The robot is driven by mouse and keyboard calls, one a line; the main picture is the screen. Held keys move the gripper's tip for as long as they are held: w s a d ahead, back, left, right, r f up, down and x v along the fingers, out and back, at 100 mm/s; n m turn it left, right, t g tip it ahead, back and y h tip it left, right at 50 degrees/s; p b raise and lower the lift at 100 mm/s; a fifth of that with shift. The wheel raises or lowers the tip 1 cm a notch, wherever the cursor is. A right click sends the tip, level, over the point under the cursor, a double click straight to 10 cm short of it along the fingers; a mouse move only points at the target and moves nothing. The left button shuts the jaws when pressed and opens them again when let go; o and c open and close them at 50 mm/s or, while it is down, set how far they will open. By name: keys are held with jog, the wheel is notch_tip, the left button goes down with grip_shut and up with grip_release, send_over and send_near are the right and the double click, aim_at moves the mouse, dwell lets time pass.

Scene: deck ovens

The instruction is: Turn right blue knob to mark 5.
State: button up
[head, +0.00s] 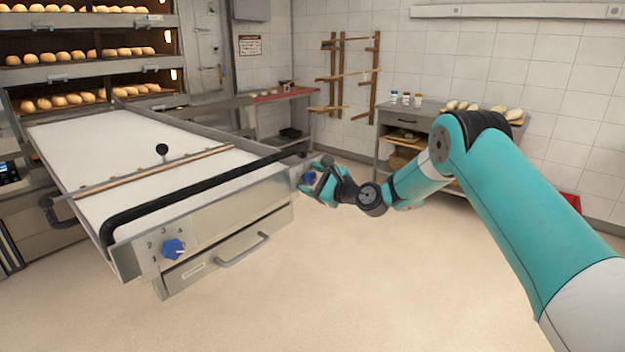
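The right blue knob (308,178) is at the right end of the loader's front panel. My gripper (315,179) is right at this knob, with its fingers around or just in front of it. The fingers hide part of the knob and the marks around it, so its pointer and mark 5 cannot be read. I cannot tell whether the fingers touch the knob or are shut on it. The left blue knob (173,249) is at the near left end of the same panel, clear of my gripper, with printed numbers around it.
The loader's white bed (110,150) has a black rail along its front edge. A drawer handle (243,250) sticks out below the panel. Deck ovens with bread rolls (68,99) stand at the back left. A side table (398,115) stands behind my arm. The floor in front is clear.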

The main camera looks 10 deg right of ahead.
jog(key=b+v, duration=0.4)
jog(key=v, duration=1.3)
jog(key=shift+s, duration=0.15)
jog(key=shift+d, duration=0.1)
jog(key=shift+r, duration=0.1)
jog(key=s+a+r+n+g+y+p, duration=0.1)
jog(key=s+a+r+n+g, duration=0.2)
jog(key=s+a+n+g, duration=0.35)
jog(key=s+a+r+n+g, duration=0.3)
jog(key=s+a+n, duration=0.4)
jog(key=a+n, duration=0.25)
jog(key=s+d+n+g+h+p, duration=0.1)
jog(key=s+n+g+h, duration=0.4)
jog(key=s+n, duration=0.6)
jog(key=s+r+h, duration=0.1)
jog(key=s+h, duration=0.1)
jog(key=s, duration=0.9)
jog(key=shift+s+d+n, duration=0.2)
jog(key=shift+n, duration=0.1)
